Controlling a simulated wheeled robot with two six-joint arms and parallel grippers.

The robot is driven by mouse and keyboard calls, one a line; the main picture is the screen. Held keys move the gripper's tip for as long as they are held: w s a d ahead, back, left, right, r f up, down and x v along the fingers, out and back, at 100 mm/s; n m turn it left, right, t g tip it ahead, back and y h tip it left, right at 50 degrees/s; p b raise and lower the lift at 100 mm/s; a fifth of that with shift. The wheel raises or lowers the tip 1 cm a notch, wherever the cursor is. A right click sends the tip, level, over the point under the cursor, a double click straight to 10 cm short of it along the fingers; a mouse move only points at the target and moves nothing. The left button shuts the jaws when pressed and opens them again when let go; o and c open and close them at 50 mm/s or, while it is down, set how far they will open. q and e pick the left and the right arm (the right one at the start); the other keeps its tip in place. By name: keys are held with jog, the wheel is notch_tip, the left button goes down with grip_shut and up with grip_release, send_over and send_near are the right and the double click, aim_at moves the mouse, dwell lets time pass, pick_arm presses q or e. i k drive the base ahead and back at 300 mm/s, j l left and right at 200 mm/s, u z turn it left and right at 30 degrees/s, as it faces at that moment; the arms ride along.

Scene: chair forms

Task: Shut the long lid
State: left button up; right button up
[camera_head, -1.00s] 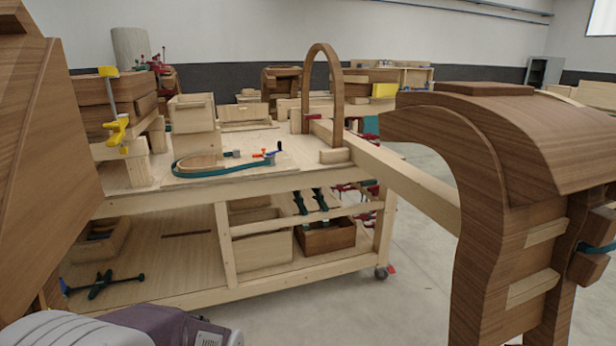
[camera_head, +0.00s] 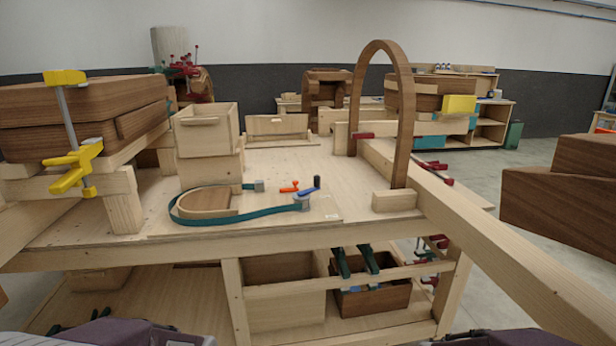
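I cannot pick out the long lid for certain. A long, low pale wooden piece (camera_head: 277,125) stands at the back of the workbench (camera_head: 270,170), with an upright face; whether it is a lid is too small to tell. Nearer, a pale open-topped wooden box (camera_head: 207,130) rests on another pale block. Purple and grey parts of my own body show along the bottom edge. Neither gripper shows, so their state is hidden.
A tall wooden arch (camera_head: 405,120) stands on the bench's right side, beside a long beam (camera_head: 500,255) reaching toward me. Clamped dark boards (camera_head: 70,105) stand at left. A green strap (camera_head: 225,219) lies in front. Dark wooden blocks (camera_head: 560,200) are at right; floor shows behind them.

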aim_at(267, 124)
jog(key=i+u, duration=0.15)
jog(key=i, duration=0.35)
jog(key=i+l+u, duration=0.1)
jog(key=i, duration=0.35)
jog(key=i+l+u, duration=0.15)
jog(key=i, duration=0.35)
